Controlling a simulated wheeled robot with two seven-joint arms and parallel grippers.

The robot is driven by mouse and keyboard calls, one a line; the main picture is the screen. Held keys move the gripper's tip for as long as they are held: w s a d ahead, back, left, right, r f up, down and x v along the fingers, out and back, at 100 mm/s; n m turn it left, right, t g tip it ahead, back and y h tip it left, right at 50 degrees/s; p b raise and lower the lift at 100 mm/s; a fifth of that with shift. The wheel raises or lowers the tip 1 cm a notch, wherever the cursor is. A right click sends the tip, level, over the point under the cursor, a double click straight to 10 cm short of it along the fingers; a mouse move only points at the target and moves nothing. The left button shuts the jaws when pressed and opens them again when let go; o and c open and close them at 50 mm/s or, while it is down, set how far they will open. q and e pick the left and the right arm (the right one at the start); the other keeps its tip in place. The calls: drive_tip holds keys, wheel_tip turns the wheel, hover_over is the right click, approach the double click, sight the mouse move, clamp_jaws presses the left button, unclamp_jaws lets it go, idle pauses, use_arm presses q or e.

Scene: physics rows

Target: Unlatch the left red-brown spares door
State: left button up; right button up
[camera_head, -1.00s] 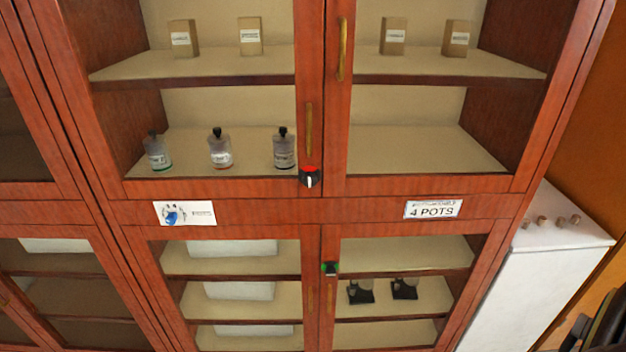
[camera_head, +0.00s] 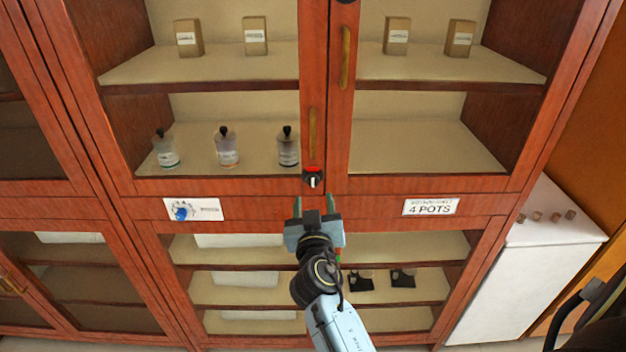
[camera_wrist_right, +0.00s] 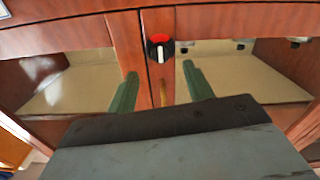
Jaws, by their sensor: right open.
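The left red-brown door (camera_head: 313,60) of the upper cabinet is closed, with a glass pane and a vertical brass handle (camera_head: 312,132). At its bottom corner is a round black latch knob (camera_head: 313,180) with a white pointer and a red mark above it. The knob also shows in the right wrist view (camera_wrist_right: 159,48), its pointer roughly upright. My right gripper (camera_head: 313,203) is open and empty just below the knob in the head view. Its green fingers (camera_wrist_right: 160,85) stand either side of the knob's line, apart from it. My left gripper is not in view.
Bottles (camera_head: 227,146) and small boxes (camera_head: 255,36) stand on shelves behind the glass. A "4 POTS" label (camera_head: 430,207) and another label (camera_head: 193,209) sit on the rail. Lower doors are partly behind my right arm. A white cabinet (camera_head: 535,260) stands at right.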

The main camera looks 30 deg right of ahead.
sight(313, 183)
drive_tip(key=p+x, duration=0.1)
drive_tip(key=x, duration=0.6)
drive_tip(key=shift+w+d, duration=0.1)
drive_tip(key=shift+w, duration=0.2)
drive_tip(key=c, duration=1)
